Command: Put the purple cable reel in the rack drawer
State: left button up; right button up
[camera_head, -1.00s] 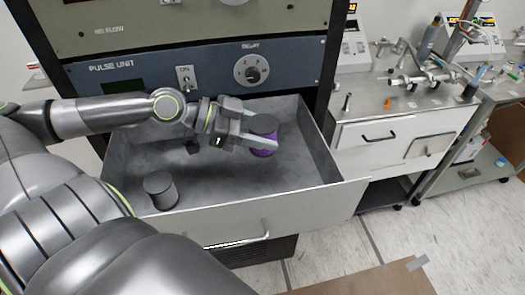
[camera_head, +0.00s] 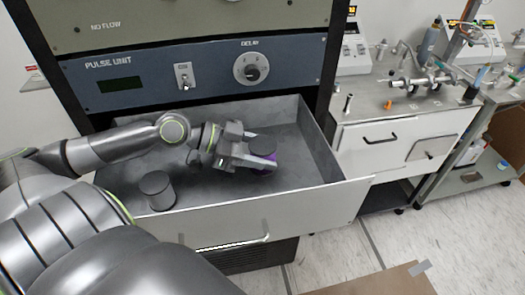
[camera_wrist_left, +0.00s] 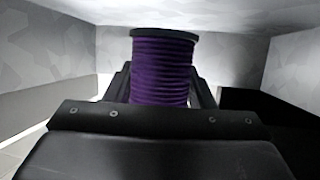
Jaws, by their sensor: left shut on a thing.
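The purple cable reel (camera_head: 263,150) has a dark top flange and is inside the open rack drawer (camera_head: 270,221), toward its right half. In the left wrist view the reel (camera_wrist_left: 162,70) stands upright between the fingers, with purple windings under a dark flange. My left gripper (camera_head: 255,157) is shut on the reel, low in the drawer. Whether the reel's base touches the drawer floor is hidden. My right gripper is not in view.
A dark grey cylinder (camera_head: 157,190) stands in the drawer's front left. The pulse unit panel (camera_head: 200,70) is above the drawer. A bench with a white cabinet (camera_head: 385,145) stands to the right. Drawer floor between cylinder and reel is mostly clear.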

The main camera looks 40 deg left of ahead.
pick_arm(q)
jog(key=shift+f, duration=0.35)
jog(key=shift+s+d+f+b, duration=0.1)
jog(key=shift+f+b, duration=0.1)
jog(key=shift+b, duration=0.15)
jog(key=shift+s+d+r, duration=0.1)
jog(key=o, duration=1.1)
jog(key=shift+c, duration=0.2)
